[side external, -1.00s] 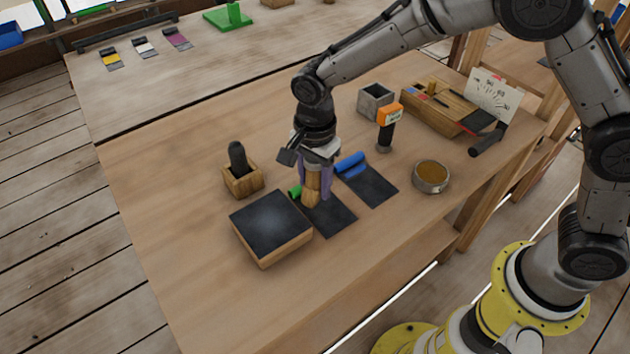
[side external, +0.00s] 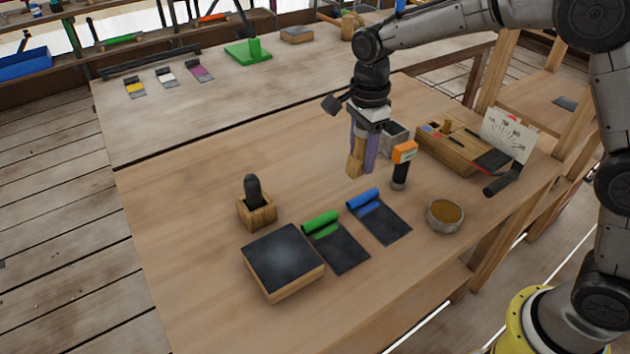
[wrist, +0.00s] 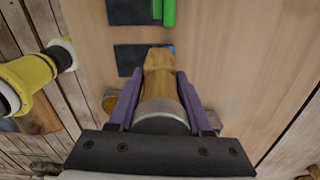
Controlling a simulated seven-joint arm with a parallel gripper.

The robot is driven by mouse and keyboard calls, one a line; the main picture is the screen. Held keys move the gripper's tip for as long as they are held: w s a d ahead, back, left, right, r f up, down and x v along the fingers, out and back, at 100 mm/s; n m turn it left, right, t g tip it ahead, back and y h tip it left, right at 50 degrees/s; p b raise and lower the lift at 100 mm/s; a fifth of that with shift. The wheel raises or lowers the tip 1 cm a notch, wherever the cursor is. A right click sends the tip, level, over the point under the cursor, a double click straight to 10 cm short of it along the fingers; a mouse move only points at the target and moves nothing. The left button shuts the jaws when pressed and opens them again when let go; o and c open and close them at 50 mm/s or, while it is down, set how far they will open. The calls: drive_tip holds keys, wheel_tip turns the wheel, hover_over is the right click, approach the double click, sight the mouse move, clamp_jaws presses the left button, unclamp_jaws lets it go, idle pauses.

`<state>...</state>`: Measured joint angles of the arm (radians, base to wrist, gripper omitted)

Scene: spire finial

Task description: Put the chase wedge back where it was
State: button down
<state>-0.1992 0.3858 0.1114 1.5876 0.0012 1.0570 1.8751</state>
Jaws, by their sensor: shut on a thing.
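My gripper (side external: 364,150) is shut on a wooden, tapered tool, which I take to be the chase wedge (side external: 355,158). It points downward and appears held above the bench, left of the orange-topped tool. In the wrist view, the purple fingers flank the wooden chase wedge (wrist: 160,80), and a grey metal band shows near the gripper. A dark sheet with a green roll (side external: 320,223) and one with a blue roll (side external: 364,200) lie on the bench in front. I cannot tell which spot the wedge came from.
A dark-topped block (side external: 283,258) and a wooden holder with a black handle (side external: 256,210) stand left. The orange-topped tool (side external: 402,155), grey square box (side external: 394,136), round bowl (side external: 444,214) and wooden tray (side external: 450,148) stand right. Bare bench lies behind the rolls.

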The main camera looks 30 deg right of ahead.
drive_tip(key=w+f, duration=0.2)
drive_tip(key=w, duration=0.2)
drive_tip(key=w+a+f, duration=0.1)
drive_tip(key=w+f, duration=0.2)
drive_tip(key=w, duration=0.1)
drive_tip(key=w+a+f, duration=0.1)
drive_tip(key=w+f, duration=0.2)
drive_tip(key=w, duration=0.1)
drive_tip(key=shift+a+f, duration=0.25)
drive_tip(key=shift+w+f, duration=0.4)
drive_tip(key=shift+f, duration=1.65)
drive_tip(key=shift+f, duration=0.1)
drive_tip(key=shift+c, duration=1.7)
unclamp_jaws()
drive_tip(key=shift+f, duration=0.1)
